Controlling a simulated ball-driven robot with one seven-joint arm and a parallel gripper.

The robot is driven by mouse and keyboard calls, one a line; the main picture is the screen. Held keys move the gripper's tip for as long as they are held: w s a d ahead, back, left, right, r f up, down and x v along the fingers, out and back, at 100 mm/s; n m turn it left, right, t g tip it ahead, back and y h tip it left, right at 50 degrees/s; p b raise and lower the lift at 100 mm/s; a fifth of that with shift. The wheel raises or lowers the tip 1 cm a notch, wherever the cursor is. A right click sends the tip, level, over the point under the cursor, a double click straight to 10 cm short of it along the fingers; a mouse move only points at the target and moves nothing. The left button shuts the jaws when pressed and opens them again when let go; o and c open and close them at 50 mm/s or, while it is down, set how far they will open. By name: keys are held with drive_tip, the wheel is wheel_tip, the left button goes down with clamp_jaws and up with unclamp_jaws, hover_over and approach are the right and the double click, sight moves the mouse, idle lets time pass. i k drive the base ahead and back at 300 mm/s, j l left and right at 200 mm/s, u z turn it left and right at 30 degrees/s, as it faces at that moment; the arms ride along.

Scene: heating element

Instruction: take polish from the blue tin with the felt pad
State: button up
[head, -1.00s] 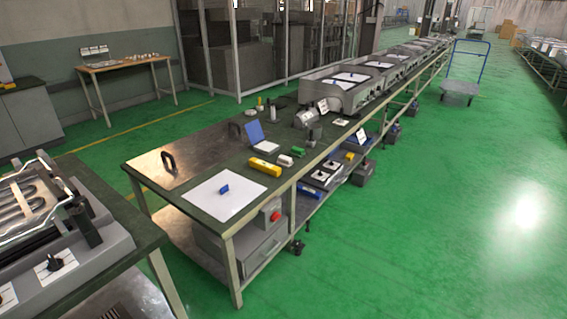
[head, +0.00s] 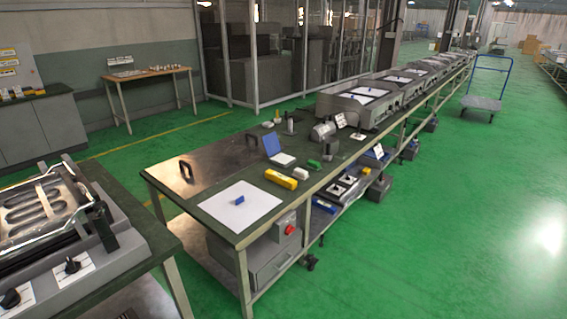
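No part of my gripper shows in the head view. A small blue piece (head: 240,199) lies on a white sheet (head: 262,207) at the near end of the long workbench. Behind it on the bench stands an open case with a raised blue lid (head: 271,144) and a pale base (head: 283,160). A small white block (head: 300,173) and a green block (head: 313,164) lie to the right of the case. I cannot tell from here which of these, if any, is the blue tin or the felt pad.
The long workbench (head: 220,170) has a yellow bar (head: 281,180) near its front edge and a black handle (head: 186,168) on its metal plate. A lower shelf holds a grey box (head: 262,262). A nearer bench with a heating unit (head: 60,215) stands at left. Green floor (head: 430,230) is open at right.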

sight(299, 174)
drive_tip(key=i+l, duration=0.1)
drive_tip(key=i, duration=0.4)
drive_tip(key=i+l+u, duration=0.1)
drive_tip(key=i, duration=0.4)
drive_tip(key=i+l, duration=0.2)
drive_tip(key=i, duration=0.3)
drive_tip(key=i+l+u, duration=0.1)
drive_tip(key=i, duration=0.35)
drive_tip(key=i+l, duration=0.2)
drive_tip(key=i, duration=0.3)
drive_tip(key=i+l+u, duration=0.1)
drive_tip(key=i, duration=0.4)
drive_tip(key=i+l, duration=0.35)
drive_tip(key=i+j+u, duration=0.05)
drive_tip(key=i, duration=0.05)
